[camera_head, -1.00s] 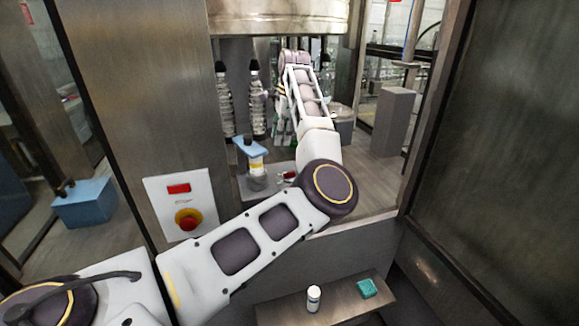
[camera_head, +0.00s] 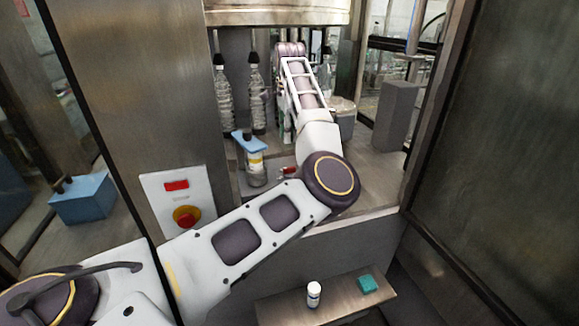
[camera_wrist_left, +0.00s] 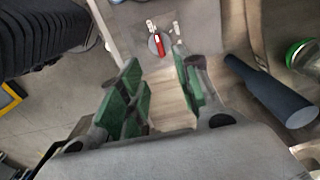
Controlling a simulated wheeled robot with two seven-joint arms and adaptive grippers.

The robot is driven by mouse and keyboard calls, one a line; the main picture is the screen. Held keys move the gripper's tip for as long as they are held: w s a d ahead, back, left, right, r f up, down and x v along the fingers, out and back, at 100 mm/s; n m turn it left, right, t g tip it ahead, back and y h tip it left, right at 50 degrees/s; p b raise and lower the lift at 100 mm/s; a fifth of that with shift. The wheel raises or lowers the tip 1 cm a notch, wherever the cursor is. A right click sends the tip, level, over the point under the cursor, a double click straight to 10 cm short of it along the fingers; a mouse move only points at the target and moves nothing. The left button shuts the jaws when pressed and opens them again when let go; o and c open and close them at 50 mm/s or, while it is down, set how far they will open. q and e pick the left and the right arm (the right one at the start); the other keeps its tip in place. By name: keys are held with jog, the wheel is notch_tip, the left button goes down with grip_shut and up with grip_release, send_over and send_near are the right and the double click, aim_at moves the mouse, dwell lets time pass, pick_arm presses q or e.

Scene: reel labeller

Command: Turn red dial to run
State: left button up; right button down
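The red dial (camera_wrist_left: 160,44) is a red handle on a round grey disc, with pale fittings beside it, near the top of the left wrist view. In the head view a small red part that looks like it (camera_head: 288,170) shows just left of my left elbow. My left gripper (camera_wrist_left: 162,88) has green-padded fingers spread apart with nothing between them. The dial lies beyond the fingertips, apart from them. In the head view my left arm reaches into the machine and hides most of that gripper. My right gripper is in neither view.
A panel holds a red switch (camera_head: 176,185) and a red button on yellow (camera_head: 187,217). A blue-topped bottle (camera_head: 252,160) stands near the dial, with clear bottles (camera_head: 257,100) behind. A dark cylinder (camera_wrist_left: 270,92) lies right of my fingers. A low shelf (camera_head: 335,302) holds small items.

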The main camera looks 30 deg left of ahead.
pick_arm(q)
send_over(289, 171)
jog(key=shift+w+a+f, duration=0.1)
jog(key=shift+w+f, duration=0.05)
jog(key=shift+f, duration=1)
jog(key=shift+w+f, duration=0.15)
jog(key=shift+f, duration=0.95)
jog(key=shift+f+p, duration=0.6)
jog(key=shift+f, duration=2.1)
jog(key=shift+f+p, duration=0.3)
jog(key=shift+f, duration=1.15)
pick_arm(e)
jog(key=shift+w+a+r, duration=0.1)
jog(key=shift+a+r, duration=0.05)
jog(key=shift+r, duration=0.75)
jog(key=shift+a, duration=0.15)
pick_arm(q)
grip_shut()
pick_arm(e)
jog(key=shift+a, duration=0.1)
